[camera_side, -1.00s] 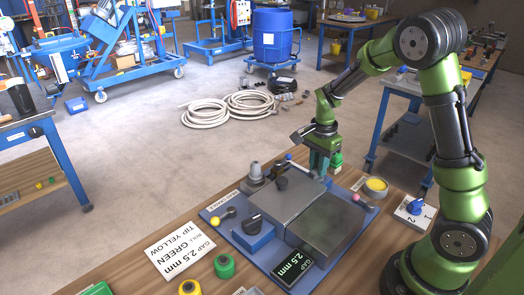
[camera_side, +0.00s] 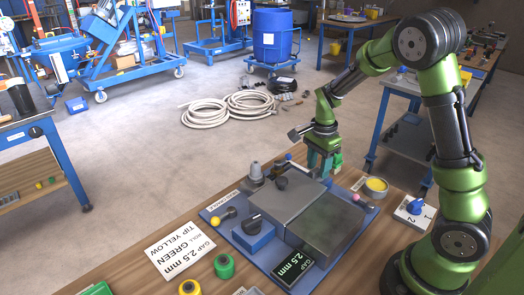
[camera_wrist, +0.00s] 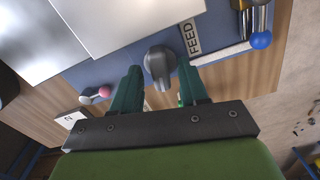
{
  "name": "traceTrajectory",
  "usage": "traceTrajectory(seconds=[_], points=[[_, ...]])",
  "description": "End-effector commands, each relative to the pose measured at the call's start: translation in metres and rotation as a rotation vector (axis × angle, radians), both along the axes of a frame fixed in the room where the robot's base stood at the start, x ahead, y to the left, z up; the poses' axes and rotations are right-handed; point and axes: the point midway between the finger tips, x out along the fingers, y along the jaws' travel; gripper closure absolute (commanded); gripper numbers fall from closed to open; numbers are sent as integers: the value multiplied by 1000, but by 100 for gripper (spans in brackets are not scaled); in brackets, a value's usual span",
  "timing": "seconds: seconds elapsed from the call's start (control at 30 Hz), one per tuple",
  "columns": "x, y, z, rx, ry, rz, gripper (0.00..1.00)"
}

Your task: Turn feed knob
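The feed knob (camera_wrist: 160,62) is a dark grey knob beside the "FEED" label (camera_wrist: 191,38) on the blue base plate, in the wrist view. My gripper (camera_wrist: 160,84) has its two green fingers apart, one on each side of the knob's lower end. A gap seems to show on both sides; contact cannot be told. In the side view my gripper (camera_side: 322,166) is low at the machine's far edge, and the knob is hidden there.
A blue-ball lever (camera_wrist: 261,40) is right of the knob and a pink ball (camera_wrist: 104,92) left, in the wrist view. Grey machine covers (camera_side: 320,219), a black knob (camera_side: 254,221), a "GAP 2.5 mm" display (camera_side: 293,264) and an instruction card (camera_side: 180,248) are nearer.

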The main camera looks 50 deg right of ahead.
Motion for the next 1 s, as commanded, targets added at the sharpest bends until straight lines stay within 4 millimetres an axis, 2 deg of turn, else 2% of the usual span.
traceTrajectory(seconds=[0.3, 0.47, 1.0], points=[[0, 0, 1, 0, 0, 1, 53], [1, 0, 17, 0, -4, 3, 53], [1, 0, 140, -1, -5, 1, 53]])
